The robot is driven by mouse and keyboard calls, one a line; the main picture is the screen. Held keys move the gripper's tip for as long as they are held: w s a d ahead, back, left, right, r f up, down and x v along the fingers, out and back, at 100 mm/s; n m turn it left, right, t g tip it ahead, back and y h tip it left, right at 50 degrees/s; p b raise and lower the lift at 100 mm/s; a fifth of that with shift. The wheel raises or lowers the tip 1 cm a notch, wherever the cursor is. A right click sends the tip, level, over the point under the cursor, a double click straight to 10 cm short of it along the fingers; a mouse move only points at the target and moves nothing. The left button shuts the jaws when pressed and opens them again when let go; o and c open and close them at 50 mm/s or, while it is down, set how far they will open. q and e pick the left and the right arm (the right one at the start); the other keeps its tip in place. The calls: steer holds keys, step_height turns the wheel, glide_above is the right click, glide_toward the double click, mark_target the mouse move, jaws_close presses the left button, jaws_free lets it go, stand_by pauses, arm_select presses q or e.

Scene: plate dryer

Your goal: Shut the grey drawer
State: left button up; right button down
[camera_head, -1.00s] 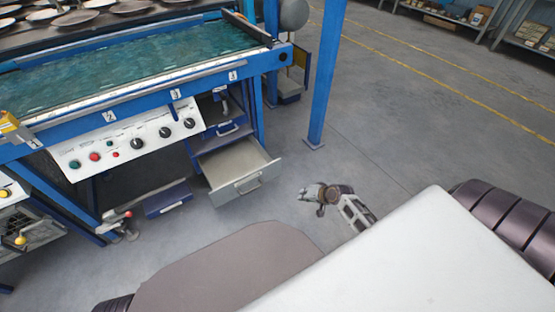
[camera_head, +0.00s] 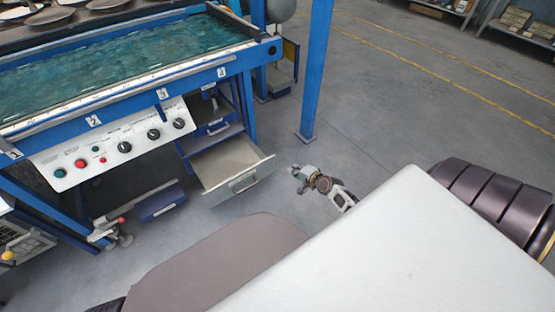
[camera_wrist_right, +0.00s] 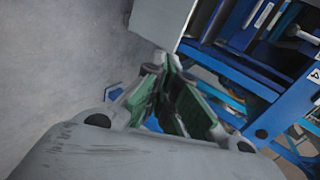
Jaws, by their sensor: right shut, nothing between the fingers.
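The grey drawer (camera_head: 229,166) stands pulled out of the blue cabinet under the bench in the head view. Its inside looks empty, and a handle (camera_head: 243,183) is on its front. My right gripper (camera_head: 297,177) is just right of the drawer front, apart from it in the head view. The gripper's green-padded fingers (camera_wrist_right: 171,75) show in the right wrist view, shut and empty. A grey panel (camera_wrist_right: 163,22), likely the drawer, lies just beyond the fingertips there. My left gripper is not in view.
The blue machine carries a control panel (camera_head: 113,148) with knobs. A blue drawer (camera_head: 160,203) stands out low on the left. A blue post (camera_head: 318,70) rises behind the right gripper. The floor (camera_head: 400,110) to the right is clear.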

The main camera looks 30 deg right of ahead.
steer(key=shift+r+m, duration=0.1)
steer(key=shift+m, duration=0.3)
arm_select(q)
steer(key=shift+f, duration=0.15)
arm_select(e)
steer(key=shift+w, duration=0.15)
steer(key=b, duration=0.5)
glide_toward(274, 157)
steer(key=shift+w+f, duration=1.05)
steer(key=shift+f, duration=0.8)
steer(key=shift+w+b, duration=0.3)
steer(key=shift+w, duration=1.4)
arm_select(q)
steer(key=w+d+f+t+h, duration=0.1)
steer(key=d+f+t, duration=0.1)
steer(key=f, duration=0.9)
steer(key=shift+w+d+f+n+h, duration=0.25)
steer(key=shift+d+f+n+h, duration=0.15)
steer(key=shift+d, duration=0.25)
arm_select(e)
steer(key=shift+w, duration=0.1)
steer(key=shift+w+r, duration=0.1)
